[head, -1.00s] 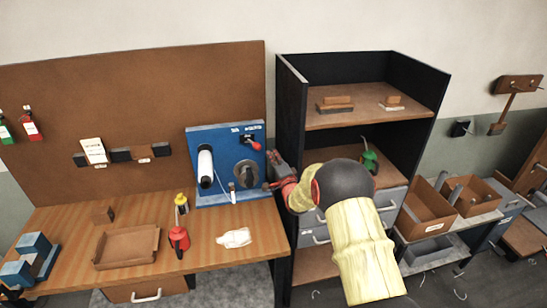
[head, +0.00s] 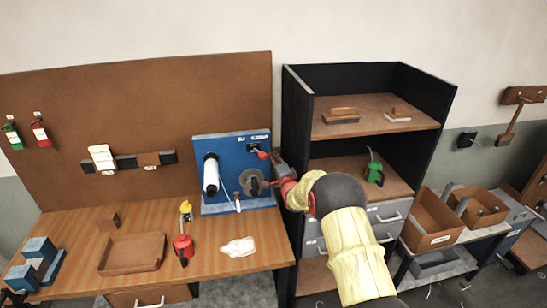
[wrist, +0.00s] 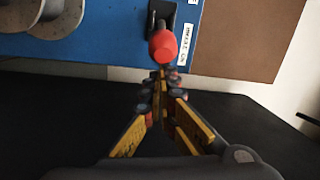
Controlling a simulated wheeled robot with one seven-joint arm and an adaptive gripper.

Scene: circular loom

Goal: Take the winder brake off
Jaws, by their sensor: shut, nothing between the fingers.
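The winder (head: 236,172) is a blue panel unit with a white roll and a grey round reel, at the right end of the wooden bench. Its brake lever (head: 252,149) is a short dark arm with a red knob (head: 262,155), at the panel's upper right. In the wrist view the red knob (wrist: 163,46) is straight ahead of my gripper (wrist: 160,75). The fingers are shut and empty, with their tips just below the knob in the picture. I cannot tell whether they touch it. In the head view my gripper (head: 279,165) is just right of the knob.
A tall black shelf unit (head: 298,130) stands close to the right of the winder, beside my arm. A red oil can (head: 183,247), a white cloth (head: 238,247) and a brown tray (head: 132,254) lie on the bench. A white label (wrist: 186,44) is beside the lever.

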